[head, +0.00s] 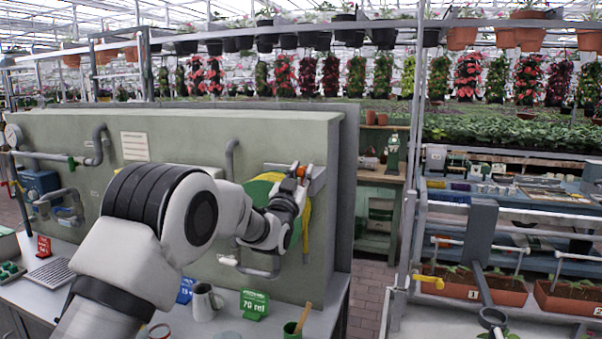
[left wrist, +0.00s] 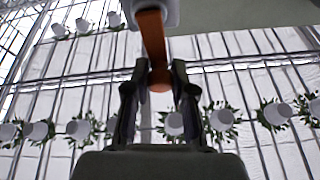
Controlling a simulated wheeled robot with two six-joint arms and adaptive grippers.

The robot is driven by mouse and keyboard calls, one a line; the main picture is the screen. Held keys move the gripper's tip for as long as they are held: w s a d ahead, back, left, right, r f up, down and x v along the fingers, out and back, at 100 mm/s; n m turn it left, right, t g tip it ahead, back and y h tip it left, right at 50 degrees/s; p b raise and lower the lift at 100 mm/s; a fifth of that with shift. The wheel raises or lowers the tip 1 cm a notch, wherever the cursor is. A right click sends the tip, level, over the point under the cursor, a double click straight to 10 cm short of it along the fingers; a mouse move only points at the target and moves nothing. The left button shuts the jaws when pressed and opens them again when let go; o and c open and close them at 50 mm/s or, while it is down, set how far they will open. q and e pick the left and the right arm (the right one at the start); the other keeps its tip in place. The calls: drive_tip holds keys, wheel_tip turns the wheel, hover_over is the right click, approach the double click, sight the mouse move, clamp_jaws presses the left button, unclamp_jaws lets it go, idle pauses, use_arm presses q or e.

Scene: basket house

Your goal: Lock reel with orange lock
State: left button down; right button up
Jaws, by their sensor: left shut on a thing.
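The reel (head: 264,187) hangs on the green wall panel, with green and yellow parts showing; my left arm and gripper hide much of it. The orange lock (head: 296,168) shows at the top right of the reel, next to a grey bracket. My left gripper (head: 291,187) is at the reel's upper right. In the left wrist view, the gripper (left wrist: 160,84) is shut on the orange lock (left wrist: 153,38), a strip that runs up to a white part. Whether the lock is seated in the reel cannot be told. My right gripper is not in view.
A grey pipe (head: 232,155) sticks out of the panel left of the reel. A tiled aisle (head: 368,285) lies open right of the panel.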

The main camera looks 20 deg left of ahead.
use_arm(q)
drive_tip(key=shift+a+f+n+y+b, duration=0.15)
drive_tip(key=shift+a+n+y+b, duration=0.15)
drive_tip(key=shift+n+y+b, duration=0.5)
drive_tip(key=a+f+n+g+y+b, duration=0.2)
drive_tip(key=n+b, duration=0.1)
drive_tip(key=n, duration=0.7)
drive_tip(key=a+f+n+g+y+b, duration=0.2)
drive_tip(key=n+g+y+b, duration=0.1)
drive_tip(key=n, duration=0.7)
drive_tip(key=shift+a+f+n+b, duration=0.25)
drive_tip(key=shift+f+n+b, duration=0.15)
drive_tip(key=shift+b, duration=0.05)
drive_tip(key=shift+f+g, duration=0.1)
drive_tip(key=shift+g, duration=0.2)
drive_tip(key=c, duration=1)
unclamp_jaws()
drive_tip(key=shift+o, duration=0.2)
